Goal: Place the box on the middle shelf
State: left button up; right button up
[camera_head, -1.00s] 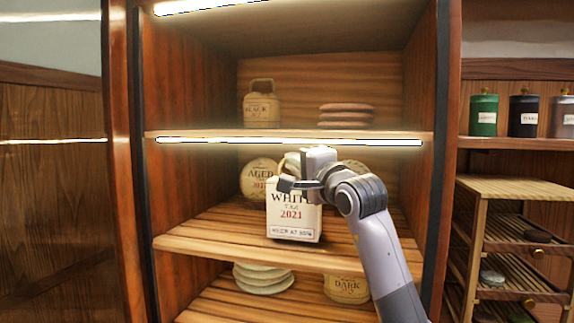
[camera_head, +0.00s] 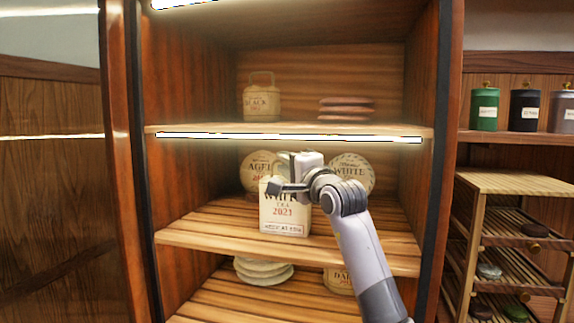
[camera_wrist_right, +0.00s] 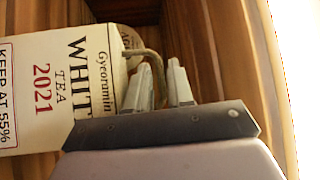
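The box (camera_head: 284,217) is cream with "WHITE TEA 2021" on its front and a rope handle on top. It is upright at the middle shelf (camera_head: 385,245), over the boards behind the front edge; I cannot tell whether its base touches them. My right gripper (camera_head: 285,172) is at its top. In the right wrist view, my fingers (camera_wrist_right: 159,85) stand on both sides of the rope handle (camera_wrist_right: 155,62) and appear closed on it, beside the box (camera_wrist_right: 50,85). My left gripper is not in view.
Behind the box stand round "AGED" (camera_head: 257,168) and "WHITE" (camera_head: 352,172) tea cakes. The upper shelf holds a "BLACK" package (camera_head: 262,102) and stacked dark cakes (camera_head: 346,108). Pale cakes (camera_head: 263,271) lie below. The middle shelf is clear left of the box.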

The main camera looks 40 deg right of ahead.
jog(key=shift+o, duration=0.3)
jog(key=shift+r, duration=0.1)
jog(key=shift+r, duration=0.15)
jog(key=shift+s+f, duration=0.2)
jog(key=shift+s, duration=0.1)
jog(key=s+a+f+b, duration=0.1)
jog(key=s+b, duration=0.2)
jog(key=s, duration=0.8)
jog(key=shift+f, duration=0.35)
jog(key=shift+s+a, duration=0.1)
